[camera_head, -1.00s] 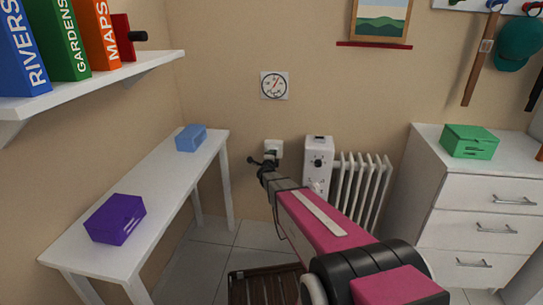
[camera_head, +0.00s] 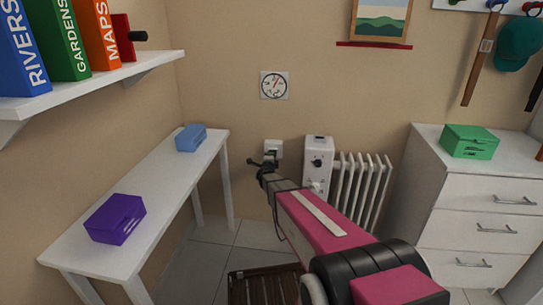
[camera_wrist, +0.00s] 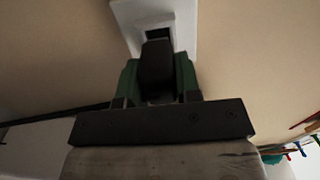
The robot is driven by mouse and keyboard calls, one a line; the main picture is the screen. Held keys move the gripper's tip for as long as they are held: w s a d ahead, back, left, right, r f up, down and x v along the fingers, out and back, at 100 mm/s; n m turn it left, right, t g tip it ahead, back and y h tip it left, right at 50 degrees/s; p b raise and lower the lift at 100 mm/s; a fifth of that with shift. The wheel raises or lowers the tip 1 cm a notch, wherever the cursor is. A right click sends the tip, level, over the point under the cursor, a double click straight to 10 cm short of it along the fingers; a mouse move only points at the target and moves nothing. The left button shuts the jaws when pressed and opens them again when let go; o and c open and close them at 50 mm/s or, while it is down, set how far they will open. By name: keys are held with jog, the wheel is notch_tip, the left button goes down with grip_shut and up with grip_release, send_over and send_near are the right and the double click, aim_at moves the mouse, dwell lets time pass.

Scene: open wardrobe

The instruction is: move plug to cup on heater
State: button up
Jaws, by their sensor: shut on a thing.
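My gripper (camera_head: 268,166) is at the white wall outlet (camera_head: 273,147) left of the heater. In the wrist view its green-sided fingers (camera_wrist: 157,68) are shut on the black plug (camera_wrist: 156,64). The plug is right up against the outlet's white plate (camera_wrist: 140,14), below a dark opening; I cannot tell whether its pins are in. The white heater (camera_head: 366,187) stands to the right, with a control panel (camera_head: 317,148) bearing a dark knob. A pale round fitting (camera_head: 316,185) low on the panel may be the cup; my arm partly covers this area.
A white table (camera_head: 165,190) on the left holds a purple box (camera_head: 115,218) and a blue box (camera_head: 190,138). A white drawer cabinet (camera_head: 480,216) with a green box (camera_head: 468,141) stands right of the heater. A brown slatted thing (camera_head: 262,287) lies on the floor.

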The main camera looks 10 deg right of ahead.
jog(key=shift+s, duration=0.2)
jog(key=shift+v, duration=1.8)
jog(key=shift+r, duration=0.15)
dwell(0.6)
jog(key=shift+r, duration=2.35)
notch_tip(320, 180, down, 5)
